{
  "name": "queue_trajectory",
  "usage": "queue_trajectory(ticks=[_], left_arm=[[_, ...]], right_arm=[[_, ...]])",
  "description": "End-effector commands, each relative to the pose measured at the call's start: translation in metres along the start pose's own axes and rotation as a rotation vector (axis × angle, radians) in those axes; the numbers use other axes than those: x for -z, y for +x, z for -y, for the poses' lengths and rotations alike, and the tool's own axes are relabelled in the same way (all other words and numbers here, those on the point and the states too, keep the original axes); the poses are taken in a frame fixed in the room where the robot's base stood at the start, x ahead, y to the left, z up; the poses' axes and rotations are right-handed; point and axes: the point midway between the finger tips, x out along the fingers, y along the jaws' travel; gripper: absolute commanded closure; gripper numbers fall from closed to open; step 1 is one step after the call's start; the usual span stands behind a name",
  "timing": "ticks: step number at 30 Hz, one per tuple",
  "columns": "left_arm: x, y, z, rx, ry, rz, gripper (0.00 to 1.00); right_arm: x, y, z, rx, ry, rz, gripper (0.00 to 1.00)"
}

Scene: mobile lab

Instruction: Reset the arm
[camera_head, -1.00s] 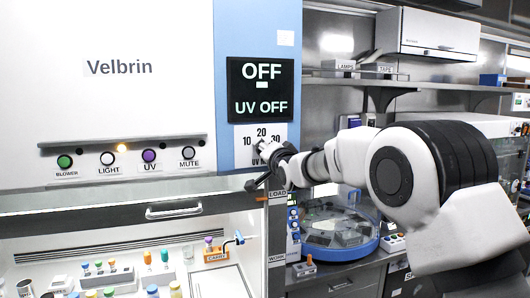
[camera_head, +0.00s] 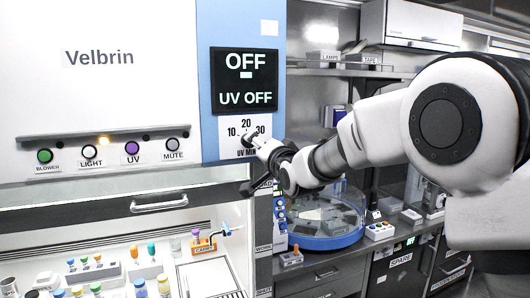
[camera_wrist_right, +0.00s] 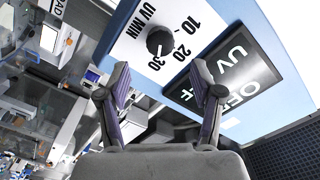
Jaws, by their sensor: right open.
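My right arm comes in from the right in the head view. Its gripper (camera_head: 254,163) is in front of the lower edge of the UV minutes dial panel (camera_head: 245,125). In the right wrist view the gripper (camera_wrist_right: 160,82) is open, with nothing between its two fingers. The dark round timer knob (camera_wrist_right: 160,41) lies beyond the fingertips, apart from them, on the white panel marked 10, 20 and 30. A white mark on the knob points roughly toward 30. My left gripper is not in view.
The cabinet display (camera_head: 246,79) reads OFF and UV OFF. A blue round device (camera_head: 325,232) stands on the bench behind my arm.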

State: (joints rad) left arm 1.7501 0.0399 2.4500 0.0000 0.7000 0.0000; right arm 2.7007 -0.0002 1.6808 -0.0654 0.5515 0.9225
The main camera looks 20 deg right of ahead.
Motion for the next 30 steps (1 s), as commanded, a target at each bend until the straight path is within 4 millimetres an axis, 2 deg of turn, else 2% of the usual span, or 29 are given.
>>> queue_trajectory(ticks=[3, 7, 19, 22, 23, 26, 29, 30], left_arm=[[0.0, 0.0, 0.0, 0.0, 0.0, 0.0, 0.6], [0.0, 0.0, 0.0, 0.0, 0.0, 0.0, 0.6], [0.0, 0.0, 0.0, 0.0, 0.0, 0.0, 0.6], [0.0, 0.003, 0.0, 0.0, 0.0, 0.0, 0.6], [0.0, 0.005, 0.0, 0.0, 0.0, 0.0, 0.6], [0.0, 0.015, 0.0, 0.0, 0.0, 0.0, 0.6], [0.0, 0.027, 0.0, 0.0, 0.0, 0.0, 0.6], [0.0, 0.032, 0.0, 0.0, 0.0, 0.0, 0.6]], right_arm=[[0.0, -0.025, 0.0, -0.001, 0.001, 0.0, 0.34], [0.0, -0.037, -0.001, -0.001, 0.001, 0.0, 0.34], [0.0, -0.038, -0.001, -0.001, 0.0, 0.0, 0.34], [-0.008, -0.036, -0.01, -0.012, 0.001, 0.01, 0.34], [-0.015, -0.034, -0.017, -0.021, 0.001, 0.018, 0.34], [-0.051, -0.023, -0.062, -0.077, 0.005, 0.065, 0.34], [-0.106, -0.016, -0.128, -0.166, 0.012, 0.138, 0.34], [-0.13, -0.017, -0.157, -0.208, 0.015, 0.173, 0.34]])
